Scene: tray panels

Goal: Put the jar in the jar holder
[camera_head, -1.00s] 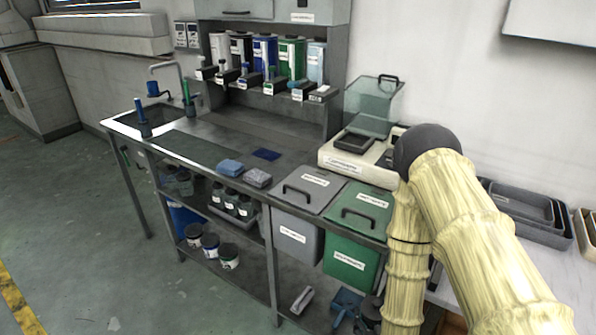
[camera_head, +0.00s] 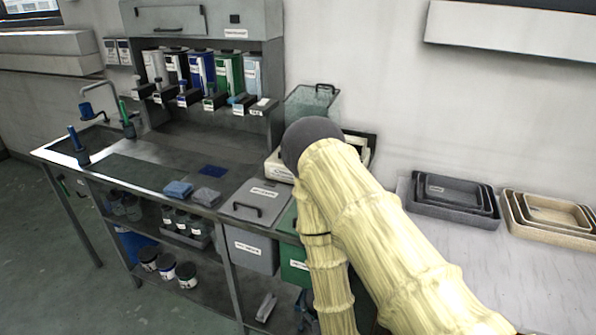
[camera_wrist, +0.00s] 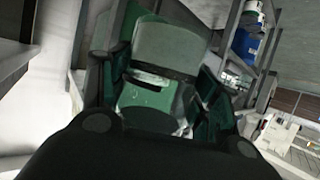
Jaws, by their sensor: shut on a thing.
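In the wrist view my gripper (camera_wrist: 158,82) is shut on a jar (camera_wrist: 168,48). The jar has a pale grey-green rounded end, a dark band, and a green and whitish part nearer the palm. Dark green fingers press on its left and right sides. In the head view my bamboo-textured arm hides the gripper and held jar. Several dark jars (camera_head: 181,219) with white labels stand in a grey rack (camera_head: 184,238) on the middle shelf under the bench. I cannot tell whether this rack is the jar holder.
The steel bench (camera_head: 150,180) carries a blue sponge (camera_head: 178,189) and a grey sponge (camera_head: 206,197). A grey lidded bin (camera_head: 250,250) and a green bin (camera_head: 294,262) sit at its right. Grey nested trays (camera_head: 455,212) and beige trays (camera_head: 545,230) lie on the white table at right.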

